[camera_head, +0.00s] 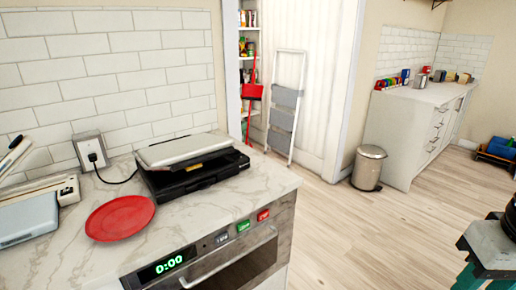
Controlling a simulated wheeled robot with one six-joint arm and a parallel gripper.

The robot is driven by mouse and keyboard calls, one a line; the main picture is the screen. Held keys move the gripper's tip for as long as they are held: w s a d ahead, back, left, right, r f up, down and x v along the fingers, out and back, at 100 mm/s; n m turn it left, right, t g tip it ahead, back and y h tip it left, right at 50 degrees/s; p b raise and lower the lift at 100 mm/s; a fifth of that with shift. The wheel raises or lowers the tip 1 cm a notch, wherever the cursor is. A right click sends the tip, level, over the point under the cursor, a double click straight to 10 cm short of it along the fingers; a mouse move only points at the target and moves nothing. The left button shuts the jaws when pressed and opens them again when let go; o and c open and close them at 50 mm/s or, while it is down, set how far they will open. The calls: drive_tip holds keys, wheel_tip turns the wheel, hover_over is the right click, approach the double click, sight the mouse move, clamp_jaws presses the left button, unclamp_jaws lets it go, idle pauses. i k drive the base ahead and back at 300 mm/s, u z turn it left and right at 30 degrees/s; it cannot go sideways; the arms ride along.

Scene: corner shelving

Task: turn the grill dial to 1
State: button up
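A contact grill (192,163) with a silver lid and black body sits on the marble counter, near its back right corner. Its lid appears closed, and a yellowish mark shows on its front. A dial cannot be made out at this size, so its setting cannot be told. A black cord runs from the grill to a wall outlet (91,151).
A red plate (120,217) lies left of the grill. A built-in oven (220,255) with a green 0:00 display and bar handle is below the counter. A bin (368,168) and open floor (350,235) lie right.

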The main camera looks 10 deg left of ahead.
sight(237, 153)
drive_tip(key=z, duration=0.15)
drive_tip(key=i, duration=0.6)
drive_tip(key=u, duration=0.6)
drive_tip(key=i, duration=0.45)
drive_tip(key=u, duration=0.55)
drive_tip(key=k, duration=0.55)
drive_tip(key=z, duration=0.3)
drive_tip(key=i, duration=1.1)
drive_tip(key=u, duration=0.45)
